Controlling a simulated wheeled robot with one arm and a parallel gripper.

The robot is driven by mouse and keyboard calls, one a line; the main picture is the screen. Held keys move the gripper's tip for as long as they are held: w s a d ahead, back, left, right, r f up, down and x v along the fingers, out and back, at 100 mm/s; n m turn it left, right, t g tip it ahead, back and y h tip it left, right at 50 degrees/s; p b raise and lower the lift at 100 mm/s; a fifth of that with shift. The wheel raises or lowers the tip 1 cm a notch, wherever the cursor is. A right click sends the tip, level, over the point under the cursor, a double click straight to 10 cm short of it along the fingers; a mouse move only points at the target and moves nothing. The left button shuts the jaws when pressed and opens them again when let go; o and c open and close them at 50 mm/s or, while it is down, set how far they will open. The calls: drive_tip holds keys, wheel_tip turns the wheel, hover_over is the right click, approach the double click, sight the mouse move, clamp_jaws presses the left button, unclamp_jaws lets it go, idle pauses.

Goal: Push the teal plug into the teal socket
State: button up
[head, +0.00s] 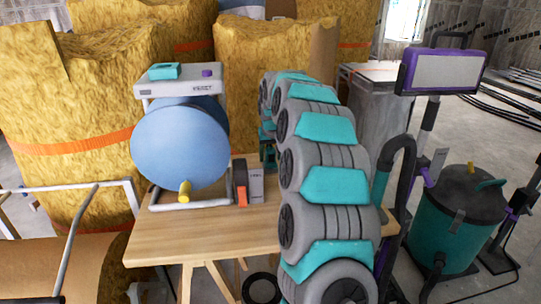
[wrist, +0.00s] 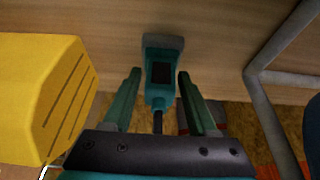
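The teal plug (wrist: 158,97) has a dark panel, a grey end and a dark cord; it shows in the wrist view between the fingers of my gripper (wrist: 159,72). The fingers stand apart, with a narrow gap on each side of the plug, so the gripper looks open. In the head view my arm hides the plug and most of the gripper. A teal block (head: 165,71), which looks like the teal socket, sits on the left of the white panel (head: 180,88) above the blue cable reel (head: 180,145). My gripper is to the right of the reel and lower than the panel.
A purple block (head: 207,73) sits on the same panel. Grey and orange boxes (head: 241,184) stand on the wooden table (head: 200,235) beside the reel. A yellow block (wrist: 40,95) is close left of the fingers in the wrist view. The reel's tube frame (wrist: 262,95) is at right.

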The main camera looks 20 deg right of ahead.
drive_tip(key=shift+o, duration=0.5)
drive_tip(key=v, duration=0.7)
drive_tip(key=shift+s+r+b, duration=0.25)
drive_tip(key=shift+r+b, duration=0.1)
drive_tip(key=shift+b, duration=0.05)
